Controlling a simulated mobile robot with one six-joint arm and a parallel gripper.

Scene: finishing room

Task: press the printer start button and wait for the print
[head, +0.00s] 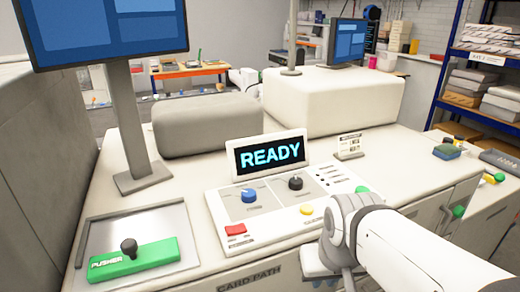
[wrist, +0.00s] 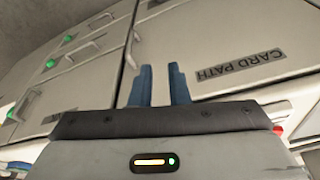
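The printer's control panel (head: 285,200) lies on the white counter, with a display (head: 265,155) reading READY behind it. The panel carries a green button (head: 362,189), a yellow button (head: 306,209), a red button (head: 235,230), a blue knob (head: 249,195) and a black knob (head: 295,183). I cannot read which one is the start button. My gripper (wrist: 160,85) shows two blue fingers with a gap between them and nothing held. They are in front of the cabinet face labelled CARD PATH (wrist: 238,66).
A green PUSHER block (head: 133,261) with a black knob sits in a tray (head: 165,226) at the left. A monitor (head: 105,30) stands behind it. A small sign (head: 349,147) stands right of the display. Shelves with boxes (head: 485,80) are at the right.

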